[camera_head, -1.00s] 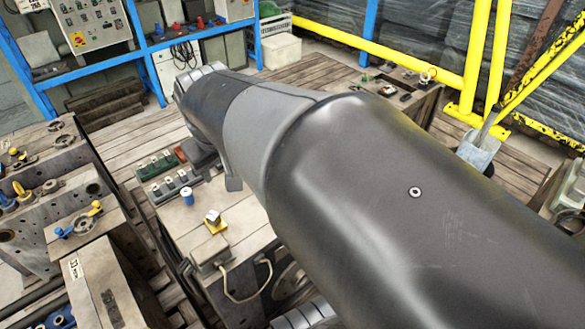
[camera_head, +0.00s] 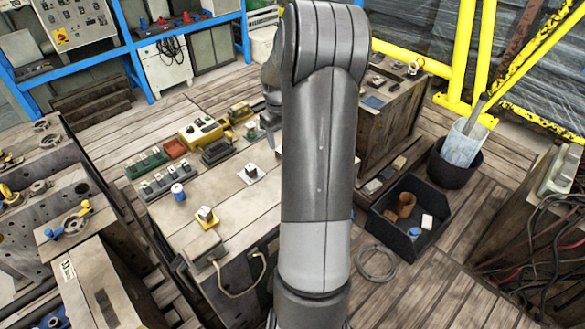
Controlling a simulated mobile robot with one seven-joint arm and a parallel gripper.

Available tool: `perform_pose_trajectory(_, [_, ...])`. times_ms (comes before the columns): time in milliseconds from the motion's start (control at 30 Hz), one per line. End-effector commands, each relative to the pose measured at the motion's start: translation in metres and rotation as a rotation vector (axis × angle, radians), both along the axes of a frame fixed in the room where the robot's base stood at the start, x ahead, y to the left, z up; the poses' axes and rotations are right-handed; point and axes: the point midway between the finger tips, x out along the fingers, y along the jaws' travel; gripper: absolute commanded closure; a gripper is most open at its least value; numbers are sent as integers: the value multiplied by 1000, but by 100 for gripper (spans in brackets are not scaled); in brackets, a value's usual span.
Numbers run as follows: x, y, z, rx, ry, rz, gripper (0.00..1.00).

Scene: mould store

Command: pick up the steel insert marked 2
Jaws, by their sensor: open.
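Small steel blocks stand on the workbench (camera_head: 225,200), and no number can be read on any of them at this size. Several sit in a row in a grey rack (camera_head: 158,192) at the bench's left edge. One steel block (camera_head: 206,212) stands on a yellow plate at the front. Another steel block (camera_head: 251,170) stands on a white plate near the bench's middle. I cannot tell which one is marked 2. My gripper (camera_head: 268,122) shows only partly beside my arm, above the bench's far right part. It is open and apart from these blocks.
A blue spool (camera_head: 178,191), a green tray (camera_head: 147,164), a red-brown tray (camera_head: 175,148) and a yellow box (camera_head: 201,131) share the bench. A black bin (camera_head: 409,212) stands on the floor at right. A wooden crate (camera_head: 388,125) stands behind my arm.

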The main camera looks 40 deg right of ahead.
Motion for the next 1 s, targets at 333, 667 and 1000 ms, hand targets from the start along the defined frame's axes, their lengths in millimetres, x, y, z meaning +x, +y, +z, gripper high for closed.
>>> perform_pose_trajectory(333, [-8,-52,-55,56,17,-17,45])
perform_pose_trajectory(667, [-9,-52,-98,58,19,-16,45])
perform_pose_trajectory(1000, [-12,-50,-131,58,19,-16,45])
